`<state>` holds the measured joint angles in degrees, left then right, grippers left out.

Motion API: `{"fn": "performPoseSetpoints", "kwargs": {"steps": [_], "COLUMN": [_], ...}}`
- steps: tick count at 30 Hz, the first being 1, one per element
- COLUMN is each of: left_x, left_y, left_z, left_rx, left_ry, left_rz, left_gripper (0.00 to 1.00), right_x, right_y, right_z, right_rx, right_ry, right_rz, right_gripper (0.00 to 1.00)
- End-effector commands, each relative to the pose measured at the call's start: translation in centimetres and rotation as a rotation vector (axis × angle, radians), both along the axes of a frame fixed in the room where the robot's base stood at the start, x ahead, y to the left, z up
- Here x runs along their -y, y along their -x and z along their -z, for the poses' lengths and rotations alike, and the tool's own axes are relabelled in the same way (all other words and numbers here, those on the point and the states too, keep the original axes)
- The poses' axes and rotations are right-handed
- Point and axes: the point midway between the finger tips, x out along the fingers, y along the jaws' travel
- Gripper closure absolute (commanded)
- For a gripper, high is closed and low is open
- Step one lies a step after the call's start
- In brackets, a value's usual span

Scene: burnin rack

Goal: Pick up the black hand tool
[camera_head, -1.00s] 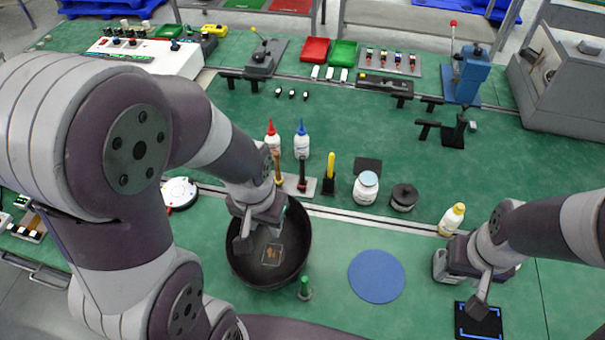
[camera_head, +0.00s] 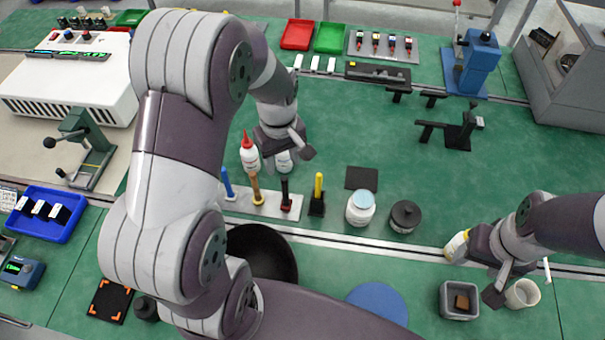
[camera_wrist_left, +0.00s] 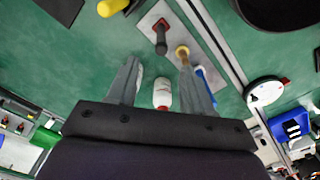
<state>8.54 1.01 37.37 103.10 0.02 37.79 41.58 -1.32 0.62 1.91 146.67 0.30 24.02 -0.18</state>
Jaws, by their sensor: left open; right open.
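A black-handled hand tool (camera_head: 285,193) stands upright in a light grey rack (camera_head: 232,205), right of a wooden-handled tool (camera_head: 256,188) and a blue one (camera_head: 227,184). In the left wrist view, the black tool (camera_wrist_left: 160,38) is beyond the fingers. My left gripper (camera_head: 290,143) is open and empty, behind the rack and above the white bottles. In the left wrist view, its spread fingers (camera_wrist_left: 160,88) frame a white bottle (camera_wrist_left: 162,95). My right gripper (camera_head: 516,281) is open at the lower right near a white cup (camera_head: 522,294).
A red-capped bottle (camera_head: 250,155) stands behind the rack. A yellow-handled tool (camera_head: 318,190) stands to its right, then a white jar (camera_head: 361,208) and a dark round weight (camera_head: 405,216). A black bowl (camera_head: 265,250) is in front. The green mat's middle is fairly clear.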

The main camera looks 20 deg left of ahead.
Motion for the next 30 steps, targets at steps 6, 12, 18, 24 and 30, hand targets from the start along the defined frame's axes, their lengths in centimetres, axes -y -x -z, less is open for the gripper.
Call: {"fn": "performPoseSetpoints", "kwargs": {"steps": [6, 12, 18, 24, 30], "left_x": [0.0, 0.1, 0.1, 0.1, 0.1], "left_y": [0.1, 0.2, 0.1, 0.0, -0.1], "left_z": [0.3, 4.8, 7.4, 11.1, 12.4], "left_rx": [-0.018, -0.019, -0.016, -0.017, -0.012], "left_ry": [0.003, 0.002, 0.002, 0.002, 0.001], "left_rz": [-0.145, -0.149, -0.147, -0.147, -0.147], "left_gripper": [0.49, 0.49, 0.49, 0.49, 0.49], "right_x": [0.0, 0.0, 0.0, 0.0, 0.0], "right_y": [0.0, 0.0, 0.0, 0.0, 0.0], "right_z": [-0.2, -0.6, -1.0, -1.9, -1.9], "right_rx": [0.000, 0.000, 0.000, 0.000, 0.000], "right_ry": [0.000, 0.000, 0.000, 0.000, 0.000], "right_rz": [0.000, 0.000, 0.000, 0.000, 0.000], "right_gripper": [0.40, 0.40, 0.40, 0.40, 0.40]}}
